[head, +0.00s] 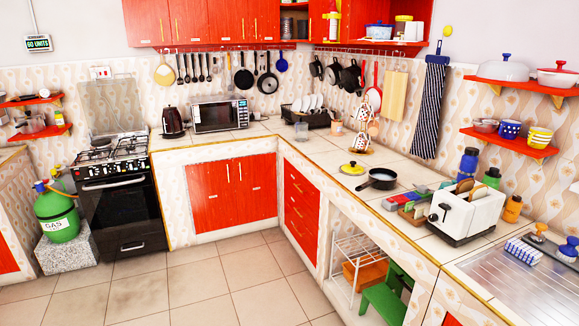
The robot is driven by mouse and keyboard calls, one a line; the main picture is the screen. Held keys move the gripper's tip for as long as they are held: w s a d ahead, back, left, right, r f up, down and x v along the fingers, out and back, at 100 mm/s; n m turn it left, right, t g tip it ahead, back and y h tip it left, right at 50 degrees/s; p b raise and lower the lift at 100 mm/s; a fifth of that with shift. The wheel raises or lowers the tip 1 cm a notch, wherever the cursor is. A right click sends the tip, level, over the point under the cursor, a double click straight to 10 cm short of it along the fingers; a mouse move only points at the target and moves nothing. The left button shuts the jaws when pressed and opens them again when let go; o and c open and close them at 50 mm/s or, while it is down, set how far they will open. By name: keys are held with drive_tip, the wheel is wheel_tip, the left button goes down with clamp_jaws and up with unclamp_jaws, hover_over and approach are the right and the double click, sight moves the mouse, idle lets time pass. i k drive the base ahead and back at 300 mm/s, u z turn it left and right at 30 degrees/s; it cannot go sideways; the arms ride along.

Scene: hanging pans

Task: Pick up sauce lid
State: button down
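A yellow lid with a dark knob (352,168) lies on the tiled counter at the right side of the kitchen in the head view. It looks like the sauce lid. A dark saucepan (382,179) stands uncovered on the counter just right of it. The lid lies apart from the pan's bowl, near the counter's front edge. My gripper is not in this view.
A white toaster (467,216) and a coloured rack (412,204) stand right of the pan. A cup tree (361,137) stands behind the lid. A green stool (384,296) stands below the counter. The tiled floor (215,285) is clear.

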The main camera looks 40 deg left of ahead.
sight(352, 168)
drive_tip(key=u, duration=1.65)
drive_tip(key=i, duration=1.3)
drive_tip(key=u, duration=0.5)
drive_tip(key=i, duration=1.55)
drive_tip(key=z, duration=0.8)
